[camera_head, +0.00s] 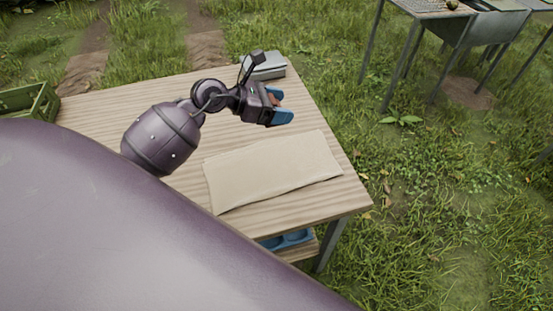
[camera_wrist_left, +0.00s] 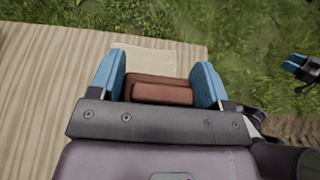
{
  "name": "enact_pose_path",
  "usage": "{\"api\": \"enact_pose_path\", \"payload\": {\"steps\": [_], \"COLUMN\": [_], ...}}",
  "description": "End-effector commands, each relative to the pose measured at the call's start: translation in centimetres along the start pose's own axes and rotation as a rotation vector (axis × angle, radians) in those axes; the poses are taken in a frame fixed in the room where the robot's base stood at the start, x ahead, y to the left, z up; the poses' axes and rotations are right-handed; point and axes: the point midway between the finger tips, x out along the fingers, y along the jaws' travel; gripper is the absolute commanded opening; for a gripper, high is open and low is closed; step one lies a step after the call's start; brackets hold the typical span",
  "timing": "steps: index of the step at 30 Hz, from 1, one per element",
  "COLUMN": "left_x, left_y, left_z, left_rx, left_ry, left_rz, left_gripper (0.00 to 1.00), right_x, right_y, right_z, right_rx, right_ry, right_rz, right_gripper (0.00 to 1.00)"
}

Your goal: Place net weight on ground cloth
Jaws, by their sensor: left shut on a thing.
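A reddish-brown block, which I take to be the net weight (camera_wrist_left: 162,94), sits between the blue fingers of my left gripper (camera_wrist_left: 160,70). The gripper is shut on it. In the head view my left gripper (camera_head: 279,104) is over the far right part of the wooden table, and the fingers hide most of the block. A flat beige cloth (camera_head: 270,172), which I take to be the ground cloth, lies on the table, nearer than the gripper. The cloth also shows beyond the block in the left wrist view (camera_wrist_left: 150,58). My right gripper (camera_wrist_left: 304,66) shows partly at that view's right edge; its opening is unclear.
The wooden table (camera_head: 95,118) has bare room left of the cloth. A grey object (camera_head: 268,68) stands at its far edge and a green crate (camera_head: 32,102) at the left. A blue tray (camera_head: 288,240) is on a lower shelf. Another metal stand (camera_head: 440,35) is on the grass.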

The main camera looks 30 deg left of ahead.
Motion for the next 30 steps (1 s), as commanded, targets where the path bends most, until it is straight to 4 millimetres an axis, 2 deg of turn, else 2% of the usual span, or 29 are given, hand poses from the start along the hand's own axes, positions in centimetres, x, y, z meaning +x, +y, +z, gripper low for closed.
{"api": "enact_pose_path", "payload": {"steps": [5, 14, 21, 24, 30], "left_x": [0.6, 3.0, 5.0, 5.5, 6.0], "left_y": [0.8, 0.7, 0.7, 0.7, 0.7], "left_z": [-2.4, -8.4, -13.0, -14.3, -15.4], "left_rx": [-0.013, -0.014, -0.014, -0.011, -0.01], "left_ry": [0.002, 0.002, 0.001, 0.001, 0.0], "left_rz": [0.018, 0.017, 0.018, 0.018, 0.018], "left_gripper": [0.37, 0.37, 0.37, 0.37, 0.37], "right_x": [0.2, 0.8, 1.4, 1.5, 1.4], "right_y": [-0.1, -0.2, -0.3, -0.4, -0.3], "right_z": [0.4, 0.6, 1.9, 2.5, 3.2], "right_rx": [0.0, -0.001, -0.001, -0.001, 0.0], "right_ry": [0.0, 0.008, -0.006, -0.015, -0.027], "right_rz": [-0.001, -0.003, -0.004, -0.004, -0.003], "right_gripper": [0.47, 0.47, 0.47, 0.47, 0.47]}}
